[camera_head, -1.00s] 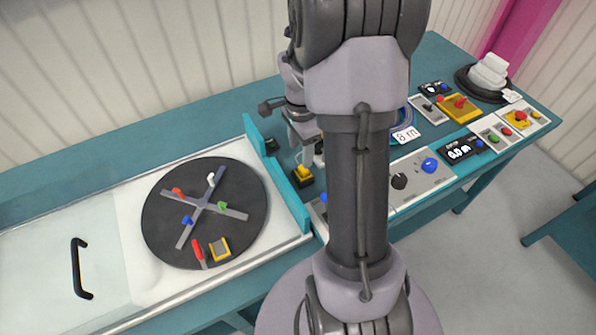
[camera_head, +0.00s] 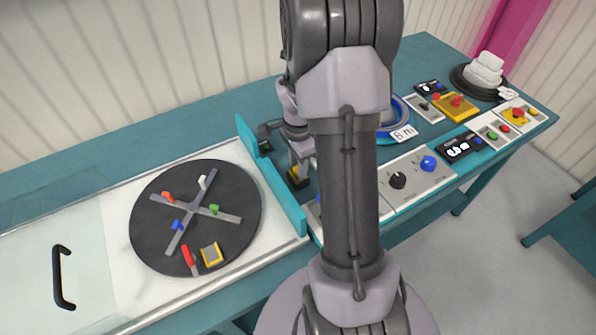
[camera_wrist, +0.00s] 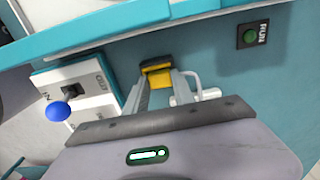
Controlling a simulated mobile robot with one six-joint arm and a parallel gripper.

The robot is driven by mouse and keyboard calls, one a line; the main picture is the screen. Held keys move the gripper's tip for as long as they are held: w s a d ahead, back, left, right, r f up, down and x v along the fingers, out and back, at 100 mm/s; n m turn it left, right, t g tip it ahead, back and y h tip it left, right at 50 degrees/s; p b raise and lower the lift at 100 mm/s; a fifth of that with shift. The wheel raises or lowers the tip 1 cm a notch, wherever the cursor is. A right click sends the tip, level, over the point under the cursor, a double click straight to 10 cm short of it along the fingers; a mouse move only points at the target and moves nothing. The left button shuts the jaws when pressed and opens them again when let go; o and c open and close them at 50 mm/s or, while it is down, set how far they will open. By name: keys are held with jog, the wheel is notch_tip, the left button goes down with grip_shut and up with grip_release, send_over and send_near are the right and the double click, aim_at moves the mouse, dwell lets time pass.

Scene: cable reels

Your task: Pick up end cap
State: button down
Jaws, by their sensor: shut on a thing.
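The end cap, which I take to be the small yellow and black block (camera_wrist: 157,77), sits between my fingertips in the wrist view. My gripper (camera_wrist: 160,84) is shut on it, with one finger on each side. In the head view the end cap (camera_head: 296,178) shows as a bit of yellow and black under my gripper (camera_head: 300,170), by the teal wall at the turntable's right. My arm hides part of this spot. I cannot tell whether the end cap touches the table.
A dark turntable (camera_head: 235,240) with coloured clamps lies left of the teal wall (camera_head: 272,180). In the wrist view a switch panel (camera_wrist: 98,78) with a blue knob (camera_wrist: 58,111) stands left, a green RUN button (camera_wrist: 250,36) right. A white looped part (camera_wrist: 208,95) is close beside my right finger.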

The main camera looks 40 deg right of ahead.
notch_tip(320, 180, up, 10)
jog(key=p, duration=0.4)
jog(key=c, duration=1.8)
grip_release()
grip_shut()
